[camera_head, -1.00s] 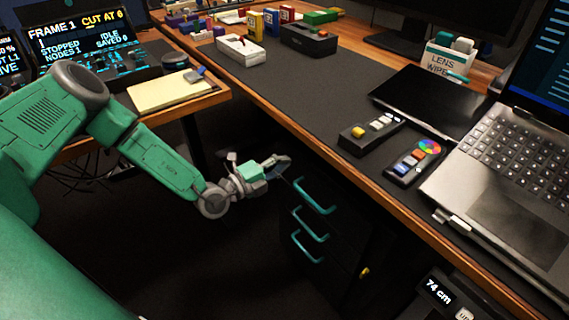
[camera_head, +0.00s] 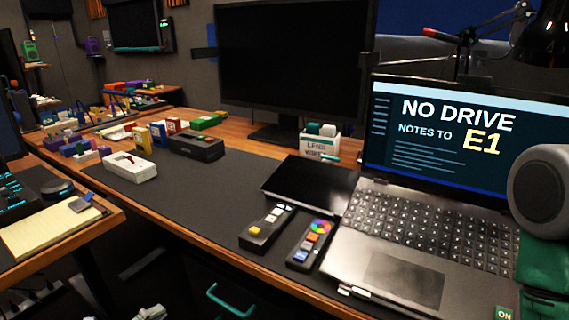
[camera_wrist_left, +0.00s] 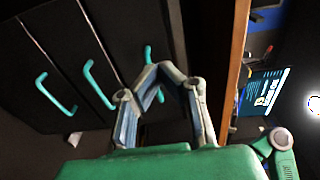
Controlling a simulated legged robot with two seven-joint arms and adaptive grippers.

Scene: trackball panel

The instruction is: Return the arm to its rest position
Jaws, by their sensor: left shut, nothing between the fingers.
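My left gripper (camera_wrist_left: 160,72) is shut and empty in the left wrist view, with its fingertips together in front of the dark drawer unit (camera_wrist_left: 90,30). In the head view only a small grey part of it (camera_head: 150,313) shows at the bottom edge, below and in front of the desk edge. The rest of the left arm is out of that view. A green and grey link of my right arm shows at the right edge of the head view; its gripper is not visible.
Teal drawer handles (camera_wrist_left: 100,82) stick out near the left gripper. The wooden desk (camera_head: 225,262) carries a laptop (camera_head: 405,275), a black tablet (camera_head: 305,183), a small panel with a colour wheel (camera_head: 310,245) and a button box (camera_head: 266,228). A side table with a yellow notepad (camera_head: 48,232) stands left.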

